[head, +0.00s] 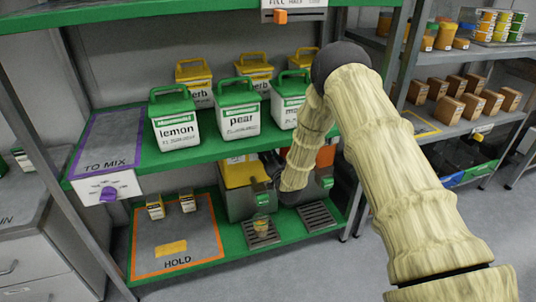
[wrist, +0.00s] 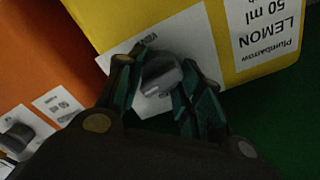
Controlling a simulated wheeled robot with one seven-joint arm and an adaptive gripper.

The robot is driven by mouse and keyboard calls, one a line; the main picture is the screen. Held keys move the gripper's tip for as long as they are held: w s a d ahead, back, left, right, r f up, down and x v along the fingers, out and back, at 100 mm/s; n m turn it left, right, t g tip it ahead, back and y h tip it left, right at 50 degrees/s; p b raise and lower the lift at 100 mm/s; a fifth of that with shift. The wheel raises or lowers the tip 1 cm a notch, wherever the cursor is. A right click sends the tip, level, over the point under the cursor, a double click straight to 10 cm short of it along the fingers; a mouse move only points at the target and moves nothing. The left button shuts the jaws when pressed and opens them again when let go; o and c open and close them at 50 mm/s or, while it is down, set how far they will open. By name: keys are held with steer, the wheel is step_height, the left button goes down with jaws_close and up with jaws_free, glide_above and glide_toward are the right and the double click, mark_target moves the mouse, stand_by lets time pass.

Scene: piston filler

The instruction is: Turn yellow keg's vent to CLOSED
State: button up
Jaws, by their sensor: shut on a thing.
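The yellow keg (head: 236,174) sits on the lower shelf in the head view, partly hidden behind a shelf and my arm. In the wrist view the yellow keg (wrist: 262,75) fills the top, upside down, with a label reading LEMON 50 ml. Its vent knob (wrist: 160,75), grey and rounded, sits on a white plate (wrist: 202,47). My gripper (wrist: 158,84) has one finger on each side of the knob and is shut on it. Small print shows on the plate, but I cannot read the knob's setting.
An orange keg (wrist: 40,62) stands beside the yellow one, with its own dark knob (wrist: 20,135). The green shelf (head: 215,130) above carries several labelled jugs. Grey drip grates (head: 318,217) lie in front of the kegs. The HOLD mat (head: 195,240) is at the left.

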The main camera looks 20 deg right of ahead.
steer(key=n+p, duration=0.1)
steer(key=n, duration=0.2)
steer(key=shift+r+n, duration=0.1)
steer(key=shift+n, duration=0.3)
steer(key=n, duration=0.4)
steer(key=shift+a+p, duration=0.1)
steer(key=shift+p, duration=0.2)
steer(key=n, duration=0.4)
steer(key=shift+a, duration=0.1)
steer(key=n, duration=0.4)
steer(key=shift+n, duration=0.3)
steer(key=o, duration=1)
steer(key=shift+o, duration=0.2)
steer(key=s, duration=1.2)
steer(key=shift+d, duration=0.2)
